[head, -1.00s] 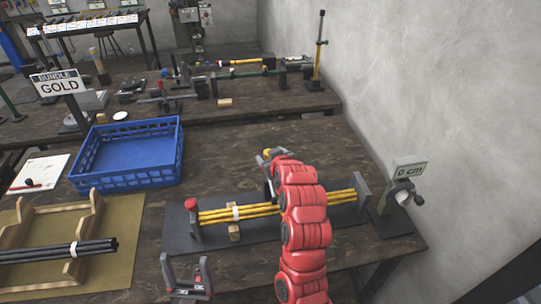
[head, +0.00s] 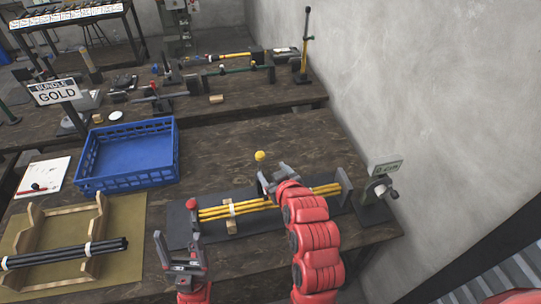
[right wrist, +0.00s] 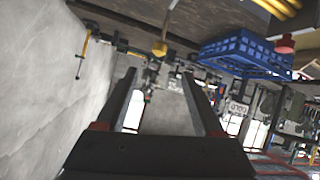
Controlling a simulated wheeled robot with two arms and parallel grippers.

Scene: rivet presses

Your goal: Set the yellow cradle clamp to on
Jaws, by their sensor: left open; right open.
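The yellow cradle clamp shows as a yellow ball knob (head: 260,156) just behind the cradle that holds the yellow rods (head: 245,208). My right gripper (head: 272,176) is open and empty over the cradle, just in front of the knob and apart from it in the picture. In the right wrist view the knob (right wrist: 160,48) shows just beyond and between the open fingertips. The arm covers part of the rods and most of the clamp's lower part. My left gripper (head: 178,250) is open and empty at the cradle's near left end.
A red knob (head: 191,203) stands at the cradle's left end. A blue crate (head: 130,183) and a wooden rack with black rods (head: 65,254) are at left. The table behind the yellow knob is clear.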

